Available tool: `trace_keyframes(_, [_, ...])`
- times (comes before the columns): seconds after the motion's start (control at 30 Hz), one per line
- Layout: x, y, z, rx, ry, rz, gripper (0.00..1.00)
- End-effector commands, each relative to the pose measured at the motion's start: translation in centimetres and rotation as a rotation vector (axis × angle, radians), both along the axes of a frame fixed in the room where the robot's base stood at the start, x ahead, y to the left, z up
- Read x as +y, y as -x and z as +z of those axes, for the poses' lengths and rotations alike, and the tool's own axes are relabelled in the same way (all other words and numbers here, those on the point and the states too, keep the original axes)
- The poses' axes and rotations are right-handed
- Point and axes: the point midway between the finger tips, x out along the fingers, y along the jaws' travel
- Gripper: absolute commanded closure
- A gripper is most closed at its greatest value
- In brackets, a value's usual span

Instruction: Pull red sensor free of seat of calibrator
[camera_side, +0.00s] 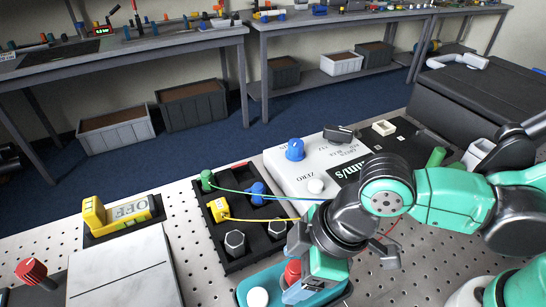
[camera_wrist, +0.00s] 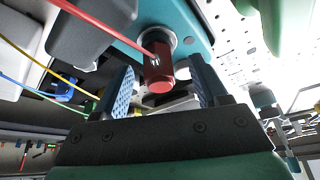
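The red sensor (camera_wrist: 158,66) is a short red cylinder with a red cable. In the wrist view it stands out of a grey ring seat (camera_wrist: 157,36) in the teal calibrator (camera_wrist: 188,18). My gripper (camera_wrist: 163,76) is open, with one blue finger pad on each side of the sensor and a visible gap to both. In the side view, the red sensor (camera_side: 293,271) shows at the front, beside my gripper. The calibrator (camera_side: 246,284) is a teal block there, with a white knob (camera_side: 258,297). My gripper and wrist hide part of it.
A black tray (camera_side: 236,262) holds green, yellow and blue sensors and hex fittings. Their cables run to the white meter box (camera_side: 290,180).

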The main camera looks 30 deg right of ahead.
Motion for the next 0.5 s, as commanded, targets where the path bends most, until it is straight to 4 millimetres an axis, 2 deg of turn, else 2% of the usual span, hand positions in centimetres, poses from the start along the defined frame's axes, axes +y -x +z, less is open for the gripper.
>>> trace_keyframes(0.03, [0.0, 0.0, 0.01, 0.0, 0.0, 0.0, 0.47])
trace_keyframes(0.2, [0.0, 0.0, 0.01, 0.0, 0.0, 0.0, 0.96])
trace_keyframes(0.23, [0.0, 0.0, 0.01, 0.0, 0.0, 0.0, 1.0])
trace_keyframes(0.5, [0.01, -0.02, 0.44, 0.0, 0.0, 0.0, 1.0])
